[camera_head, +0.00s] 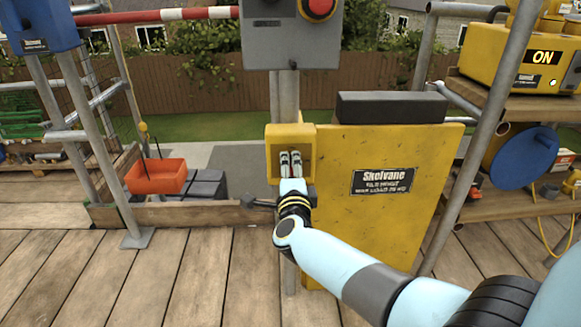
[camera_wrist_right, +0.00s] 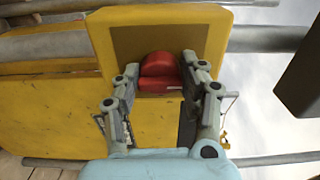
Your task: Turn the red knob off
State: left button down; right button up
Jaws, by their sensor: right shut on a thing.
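The red knob (camera_wrist_right: 161,73) sits on the face of a yellow box (camera_wrist_right: 222,17) and shows in the right wrist view. My right gripper (camera_wrist_right: 165,88) has its two grey fingers on either side of the knob, shut on it. In the head view the right gripper (camera_head: 290,159) reaches the yellow box (camera_head: 305,130) on the post and covers the knob there. My left gripper is not in view.
A yellow Skelvane cabinet (camera_head: 345,225) with a black block (camera_head: 391,107) on top stands right of the box. A grey panel with a red button (camera_head: 319,5) is above. An orange tray (camera_head: 156,176) hangs at left. A yellow machine (camera_head: 506,62) reads ON.

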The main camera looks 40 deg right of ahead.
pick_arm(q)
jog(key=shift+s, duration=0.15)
pick_arm(e)
jog(key=shift+f, duration=0.1)
jog(key=o, duration=1.2)
jog(key=shift+c, duration=0.2)
jog(key=v, duration=1.2)
jog(key=shift+s, duration=0.1)
